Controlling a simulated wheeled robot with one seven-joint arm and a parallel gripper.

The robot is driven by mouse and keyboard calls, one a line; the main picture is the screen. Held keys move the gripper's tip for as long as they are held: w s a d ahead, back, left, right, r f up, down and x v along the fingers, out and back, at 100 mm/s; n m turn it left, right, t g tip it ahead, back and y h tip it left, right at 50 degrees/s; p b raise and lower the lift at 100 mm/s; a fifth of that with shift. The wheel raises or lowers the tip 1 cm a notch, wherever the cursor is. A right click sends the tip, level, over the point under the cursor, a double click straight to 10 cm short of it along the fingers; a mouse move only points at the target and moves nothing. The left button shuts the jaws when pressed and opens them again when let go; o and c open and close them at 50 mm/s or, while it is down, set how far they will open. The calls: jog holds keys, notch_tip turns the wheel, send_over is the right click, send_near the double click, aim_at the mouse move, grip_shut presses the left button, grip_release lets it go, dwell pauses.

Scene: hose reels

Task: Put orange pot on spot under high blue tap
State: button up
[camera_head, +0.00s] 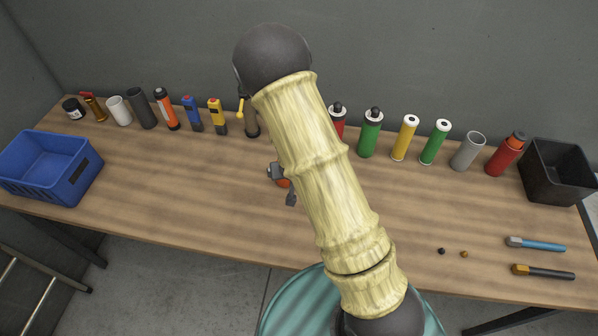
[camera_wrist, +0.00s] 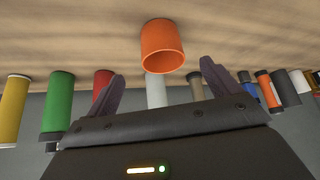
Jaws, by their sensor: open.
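The orange pot (camera_wrist: 162,45) stands in the wrist view just beyond my gripper (camera_wrist: 164,88), whose two fingers are spread apart with nothing between them. The pot's open rim shows. In the head view only a sliver of the orange pot (camera_head: 284,184) shows beside my gripper (camera_head: 288,196), low over the middle of the bench; my own arm hides the rest. I cannot make out a high blue tap or a spot under it in either view; my arm covers the middle of the bench's back.
The wooden bench (camera_head: 180,190) has a back row of bottles, cans and tools, including a yellow-handled piece (camera_head: 250,122) and a green canister (camera_head: 370,134). A blue crate (camera_head: 45,180) is left, a black bin (camera_head: 560,185) right. Two brushes (camera_head: 540,244) (camera_head: 545,272) lie front right.

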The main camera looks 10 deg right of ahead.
jog(key=s+d+r+g, duration=0.2)
jog(key=s+d+r, duration=0.1)
jog(key=s+r, duration=0.5)
jog(key=s+d+r+g, duration=0.2)
jog(key=s+r, duration=0.7)
jog(key=shift+s+d+r, duration=0.2)
jog(key=shift+d+r, duration=0.15)
jog(key=shift+d, duration=0.05)
